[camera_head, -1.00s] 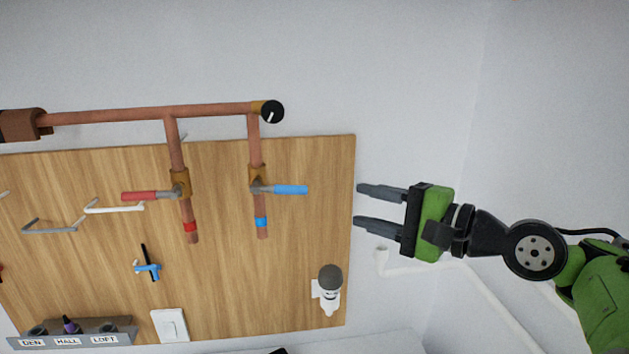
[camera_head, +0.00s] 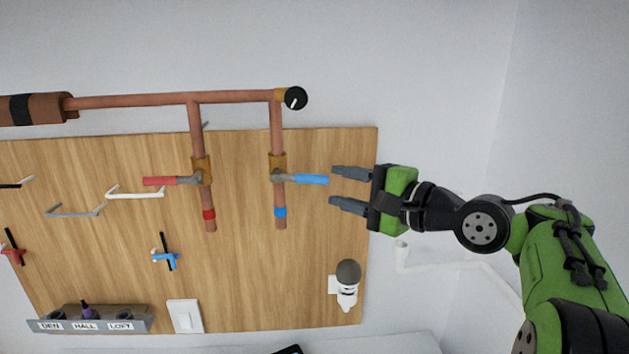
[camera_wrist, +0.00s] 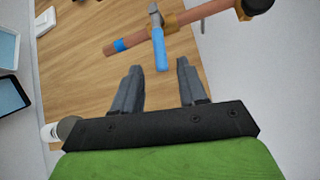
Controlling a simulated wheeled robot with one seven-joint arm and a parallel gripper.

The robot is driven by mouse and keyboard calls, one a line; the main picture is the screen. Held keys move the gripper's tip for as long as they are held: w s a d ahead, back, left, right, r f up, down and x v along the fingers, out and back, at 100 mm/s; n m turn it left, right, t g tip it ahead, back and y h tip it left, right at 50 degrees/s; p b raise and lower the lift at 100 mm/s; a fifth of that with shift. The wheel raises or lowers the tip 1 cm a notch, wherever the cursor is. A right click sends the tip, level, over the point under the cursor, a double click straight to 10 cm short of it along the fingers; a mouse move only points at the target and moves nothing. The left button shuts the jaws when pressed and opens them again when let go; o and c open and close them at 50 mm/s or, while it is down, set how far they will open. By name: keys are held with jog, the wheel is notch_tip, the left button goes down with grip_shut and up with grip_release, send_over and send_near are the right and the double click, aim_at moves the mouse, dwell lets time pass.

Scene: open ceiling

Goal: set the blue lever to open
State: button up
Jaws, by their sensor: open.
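The blue lever (camera_head: 311,179) sticks out to the right from a brass valve (camera_head: 278,166) on the right vertical copper pipe, crosswise to that pipe. A blue band (camera_head: 280,212) marks the pipe below it. My gripper (camera_head: 340,189) is open and empty, just right of the lever's tip. In the wrist view the blue lever (camera_wrist: 160,48) points toward the gap between my open fingers (camera_wrist: 160,75), with its tip just ahead of them. I cannot tell whether the upper finger touches the lever.
A red lever (camera_head: 161,181) points left on the neighbouring pipe. A horizontal copper pipe (camera_head: 235,98) with a black knob (camera_head: 296,98) runs above. A grey-topped white fitting (camera_head: 347,283) sits lower right on the wooden board (camera_head: 250,285).

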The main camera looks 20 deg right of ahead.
aim_at(319, 180)
jog(key=x, duration=0.7)
jog(key=shift+r+p, duration=0.1)
jog(key=shift+p, duration=0.3)
jog(key=shift+s, duration=0.1)
grip_shut()
